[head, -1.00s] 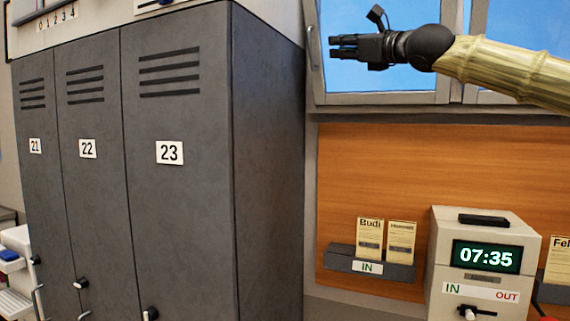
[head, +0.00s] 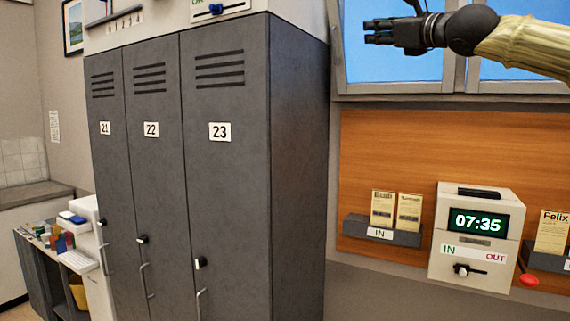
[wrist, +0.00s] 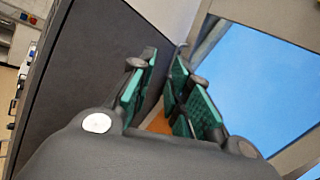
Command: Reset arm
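My gripper (head: 373,38) is at the upper right of the head view, raised in front of the window and pointing left. In the wrist view my gripper (wrist: 165,62) has its two fingers apart, with green pads facing each other. My arm enters from the right edge of the head view.
Dark grey lockers (head: 225,190) numbered 21 to 23 stand left of my gripper. The window (head: 390,68) is behind it. Below are a wooden board (head: 420,150), a card rack (head: 385,236) and a clock box (head: 475,250). A cluttered counter (head: 35,240) is far left.

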